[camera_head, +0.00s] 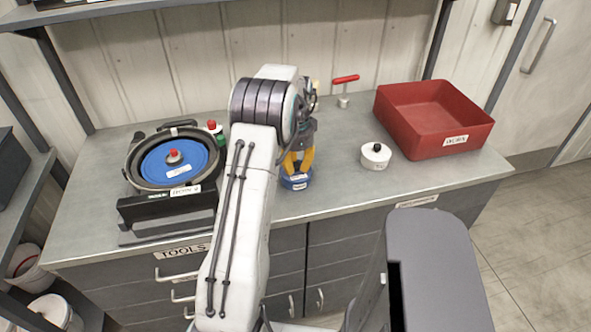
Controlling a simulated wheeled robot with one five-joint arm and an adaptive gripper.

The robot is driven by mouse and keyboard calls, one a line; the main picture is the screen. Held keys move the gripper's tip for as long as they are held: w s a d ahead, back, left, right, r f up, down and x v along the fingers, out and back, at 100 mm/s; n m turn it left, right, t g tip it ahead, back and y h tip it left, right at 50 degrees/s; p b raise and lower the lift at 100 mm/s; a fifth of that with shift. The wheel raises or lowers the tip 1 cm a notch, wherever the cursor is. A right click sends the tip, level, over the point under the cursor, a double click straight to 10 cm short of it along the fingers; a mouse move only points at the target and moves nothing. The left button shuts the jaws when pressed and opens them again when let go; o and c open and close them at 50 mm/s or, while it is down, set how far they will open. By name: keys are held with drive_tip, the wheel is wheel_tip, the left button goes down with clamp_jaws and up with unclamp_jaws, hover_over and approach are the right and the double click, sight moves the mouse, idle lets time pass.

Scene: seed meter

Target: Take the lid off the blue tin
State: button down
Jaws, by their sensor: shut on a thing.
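The blue tin (295,184) stands on the grey worktop near its front edge, with a white label on its side. My gripper (297,169) points down from above, its yellow fingers shut at the top of the tin. The fingers and arm hide most of the lid and its grip part. The lid appears to sit on the tin, with no clear gap showing.
Worktop between tin and white pot is clear.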

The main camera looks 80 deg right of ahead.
sight(296, 164)
idle(0.4)
drive_tip(key=shift+r, duration=0.65)
wheel_tip(296, 164, up, 2)
drive_tip(key=shift+r, duration=0.15)
drive_tip(key=s+a+r+b, duration=0.4)
drive_tip(key=s+a+r, duration=0.2)
drive_tip(key=s+a, duration=0.2)
drive_tip(key=shift+a+r, duration=0.25)
drive_tip(key=shift+r, duration=0.1)
drive_tip(key=shift+b, duration=0.35)
drive_tip(key=shift+w+a+r+b, duration=0.1)
drive_tip(key=shift+b, duration=0.4)
